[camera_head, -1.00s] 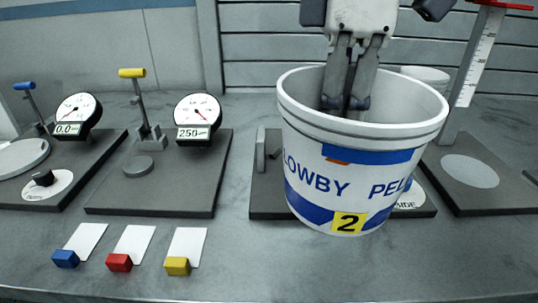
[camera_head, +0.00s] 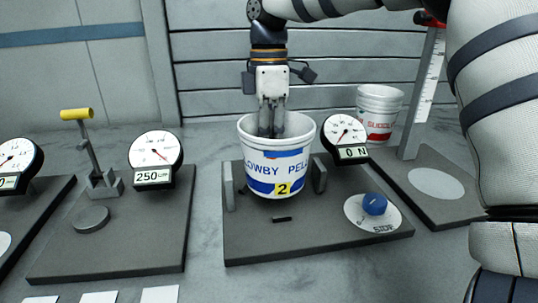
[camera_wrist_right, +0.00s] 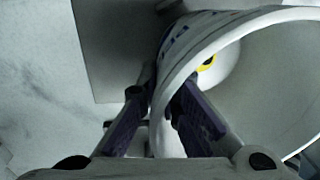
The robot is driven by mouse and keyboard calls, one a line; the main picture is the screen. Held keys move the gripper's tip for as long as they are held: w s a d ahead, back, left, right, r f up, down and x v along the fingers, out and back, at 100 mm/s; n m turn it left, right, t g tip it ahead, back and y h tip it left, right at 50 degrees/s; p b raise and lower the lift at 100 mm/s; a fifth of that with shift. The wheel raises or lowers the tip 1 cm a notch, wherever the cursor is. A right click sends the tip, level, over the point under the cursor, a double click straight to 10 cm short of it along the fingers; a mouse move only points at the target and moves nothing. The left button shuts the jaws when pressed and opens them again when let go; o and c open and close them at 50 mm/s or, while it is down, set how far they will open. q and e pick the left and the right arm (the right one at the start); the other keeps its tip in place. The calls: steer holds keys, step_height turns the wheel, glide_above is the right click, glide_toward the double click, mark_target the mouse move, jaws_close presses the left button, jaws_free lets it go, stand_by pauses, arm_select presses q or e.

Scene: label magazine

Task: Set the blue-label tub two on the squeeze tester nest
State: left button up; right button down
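The blue-label tub two (camera_head: 262,172), white with blue bands and a yellow "2" patch, is upright over the squeeze tester (camera_head: 290,240). It sits between the tester's left jaw (camera_head: 229,184) and right jaw (camera_head: 320,173). I cannot tell whether its base touches the nest, which it hides. My right gripper (camera_head: 272,128) points down at the tub's open top. In the right wrist view the tub's rim (camera_wrist_right: 195,65) runs between the fingers of this gripper (camera_wrist_right: 160,100), which is shut on the wall. My left gripper is not in view.
The tester's gauge (camera_head: 344,133) reads 0 N, and a blue knob (camera_head: 375,204) stands at its front right. A red-label tub (camera_head: 379,112) stands behind. A lever station (camera_head: 120,240) is left, a ruler stand (camera_head: 445,185) right. My right arm crosses the right side.

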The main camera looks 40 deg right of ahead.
arm_select(q)
steer(key=shift+w, duration=0.1)
arm_select(e)
steer(key=shift+w+d+f, duration=0.1)
steer(key=shift+w+f, duration=0.1)
steer(key=shift+f, duration=1.6)
steer(key=c, duration=1.8)
jaws_free()
steer(key=shift+f, duration=0.15)
arm_select(q)
steer(key=shift+s+f+b, duration=0.5)
steer(key=shift+s+f, duration=0.15)
steer(key=shift+s, duration=0.15)
arm_select(e)
step_height(320, 180, up, 12)
steer(key=shift+w+d+r, duration=0.2)
steer(key=shift+w+d, duration=0.05)
steer(key=shift+w, duration=0.2)
arm_select(q)
steer(key=shift+g, duration=0.3)
